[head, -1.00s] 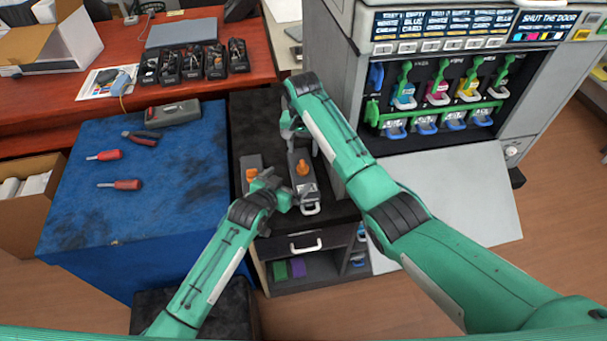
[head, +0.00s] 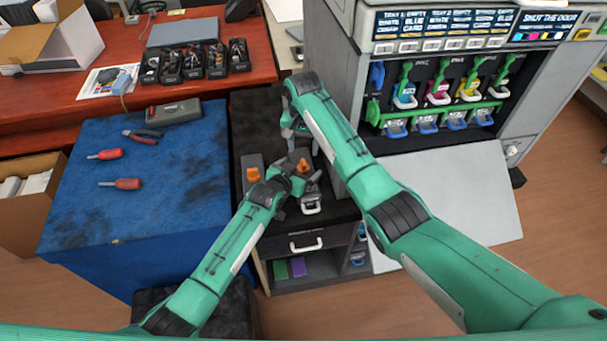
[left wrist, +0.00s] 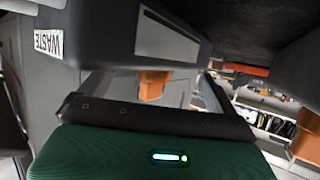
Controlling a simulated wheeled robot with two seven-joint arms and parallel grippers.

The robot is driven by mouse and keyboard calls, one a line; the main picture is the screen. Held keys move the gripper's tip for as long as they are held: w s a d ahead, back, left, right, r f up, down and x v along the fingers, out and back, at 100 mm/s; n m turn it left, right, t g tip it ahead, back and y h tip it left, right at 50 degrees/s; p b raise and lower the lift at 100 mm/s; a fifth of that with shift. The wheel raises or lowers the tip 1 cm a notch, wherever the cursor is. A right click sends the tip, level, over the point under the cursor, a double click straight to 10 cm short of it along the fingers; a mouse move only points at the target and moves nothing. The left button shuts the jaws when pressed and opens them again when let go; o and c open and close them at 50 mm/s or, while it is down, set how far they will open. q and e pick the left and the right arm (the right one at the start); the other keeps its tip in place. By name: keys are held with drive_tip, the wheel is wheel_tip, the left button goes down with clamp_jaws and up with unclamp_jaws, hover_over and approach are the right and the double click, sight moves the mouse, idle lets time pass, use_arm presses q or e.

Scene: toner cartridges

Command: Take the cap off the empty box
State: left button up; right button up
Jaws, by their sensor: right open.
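Two grey boxes with orange caps stand on the black cabinet top in the head view. The left box (head: 252,162) has an orange cap (head: 253,175). The right box (head: 312,188) has an orange cap (head: 304,166) and is partly hidden by my left gripper (head: 297,173). In the left wrist view, this box (left wrist: 130,35) bears a WASTE label (left wrist: 48,42), inverted. Its cap (left wrist: 153,84) lies between my left fingers, with gaps at both sides, so that gripper is open. My right gripper (head: 301,140) is open around the far end of the right box.
A blue-topped table (head: 140,205) at left holds screwdrivers, pliers and a grey case. A printer (head: 440,130) stands at right with its door (head: 450,205) down. Black cartridges (head: 195,62) stand on the red desk. The cabinet (head: 320,243) has little free room around the boxes.

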use_arm(q)
drive_tip(key=shift+s, duration=0.1)
clamp_jaws()
drive_tip(key=c, duration=0.7)
unclamp_jaws()
drive_tip(key=shift+f, duration=0.15)
drive_tip(key=shift+s, duration=0.1)
